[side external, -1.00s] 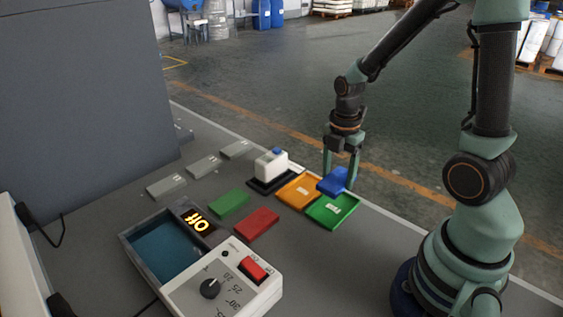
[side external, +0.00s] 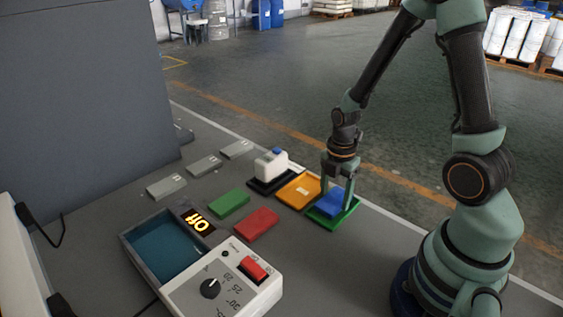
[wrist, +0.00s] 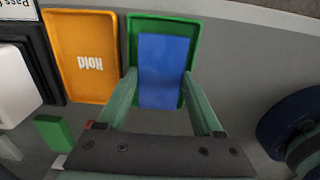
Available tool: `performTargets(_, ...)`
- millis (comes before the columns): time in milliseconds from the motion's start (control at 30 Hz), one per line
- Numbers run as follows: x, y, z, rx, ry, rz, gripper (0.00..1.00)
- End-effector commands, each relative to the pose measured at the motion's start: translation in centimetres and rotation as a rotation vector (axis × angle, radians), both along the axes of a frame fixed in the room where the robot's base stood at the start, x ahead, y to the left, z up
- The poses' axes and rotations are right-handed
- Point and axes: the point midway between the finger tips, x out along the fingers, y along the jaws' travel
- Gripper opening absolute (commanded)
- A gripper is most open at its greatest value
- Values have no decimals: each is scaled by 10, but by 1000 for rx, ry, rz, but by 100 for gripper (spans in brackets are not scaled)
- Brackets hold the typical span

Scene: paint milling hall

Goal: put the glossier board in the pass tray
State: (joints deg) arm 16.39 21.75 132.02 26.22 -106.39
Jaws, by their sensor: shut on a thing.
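The blue board (side external: 328,204) is between the fingers of my gripper (side external: 337,203), low in the green tray (side external: 343,221). It lies roughly along the tray, inside the rim, in the wrist view (wrist: 164,62); whether it touches the tray floor I cannot tell. My gripper (wrist: 159,82) is shut on its two sides. The board covers the green tray's label. A green board (side external: 229,204) and a red board (side external: 257,223) lie on the bench, left of the trays. Which board is glossier I cannot tell from here.
The orange tray (wrist: 82,62), marked "Hold", stands beside the green one. A white block on a black base (side external: 269,168) is beyond it. A control box (side external: 222,280) with a water bath (side external: 165,247) and several grey labelled pieces (side external: 205,166) also occupy the bench.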

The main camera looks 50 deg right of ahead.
Motion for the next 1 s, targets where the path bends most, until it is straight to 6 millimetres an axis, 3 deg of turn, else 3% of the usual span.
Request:
performTargets(467,0,0,-11,0,0,0,3)
performTargets(500,0,0,-11,0,0,0,79)
performTargets(567,0,0,-11,0,0,0,98)
performTargets(833,0,0,-8,0,-1,0,98)
performTargets(1000,1,0,8,-1,-5,0,98)
